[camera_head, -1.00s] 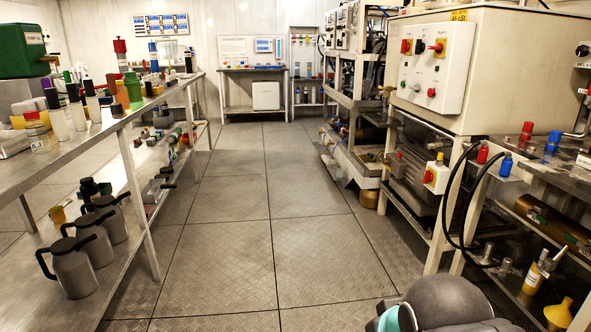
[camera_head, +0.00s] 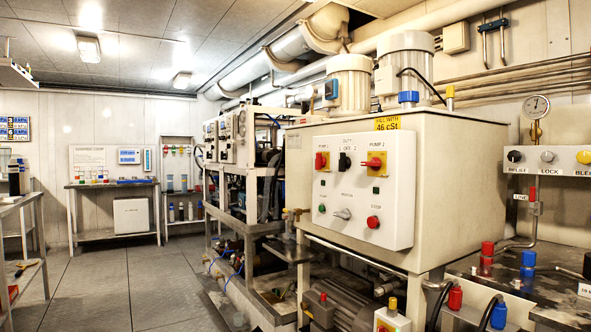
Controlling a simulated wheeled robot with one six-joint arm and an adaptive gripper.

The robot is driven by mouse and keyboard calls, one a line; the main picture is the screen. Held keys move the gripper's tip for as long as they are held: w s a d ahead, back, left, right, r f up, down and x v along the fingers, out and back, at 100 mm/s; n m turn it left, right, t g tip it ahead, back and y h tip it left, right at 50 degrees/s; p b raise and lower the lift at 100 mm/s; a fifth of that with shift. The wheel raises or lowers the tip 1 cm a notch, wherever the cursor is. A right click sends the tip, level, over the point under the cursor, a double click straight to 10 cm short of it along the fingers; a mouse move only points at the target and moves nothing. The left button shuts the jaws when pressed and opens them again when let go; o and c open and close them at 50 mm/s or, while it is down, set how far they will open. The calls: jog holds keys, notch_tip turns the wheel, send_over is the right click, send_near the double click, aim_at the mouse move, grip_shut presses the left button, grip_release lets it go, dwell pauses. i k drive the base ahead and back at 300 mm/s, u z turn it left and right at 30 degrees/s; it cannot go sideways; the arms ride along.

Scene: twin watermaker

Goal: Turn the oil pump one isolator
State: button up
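A white control panel (camera_head: 364,195) is on the front of the cream oil tank cabinet, right of centre. The pump 1 isolator (camera_head: 321,160), a red handle on a yellow plate, is at its upper left. Its handle looks about upright, but it is small in the picture. The pump 2 isolator (camera_head: 375,163), also red on yellow, is at the upper right; its handle points sideways to the left. A black duty selector (camera_head: 345,161) sits between them. My gripper is not in view.
A green button (camera_head: 322,208), a grey selector (camera_head: 343,214) and a red stop button (camera_head: 373,222) sit low on the panel. Pump machinery (camera_head: 340,303) is beneath the tank. Free floor (camera_head: 120,290) lies to the left; a bench (camera_head: 22,265) stands far left.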

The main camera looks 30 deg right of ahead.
aim_at(320, 161)
jog(key=z, duration=1.15)
jog(key=k, duration=0.4)
jog(key=u, duration=1.3)
jog(key=i, duration=1.6)
jog(key=z, duration=0.35)
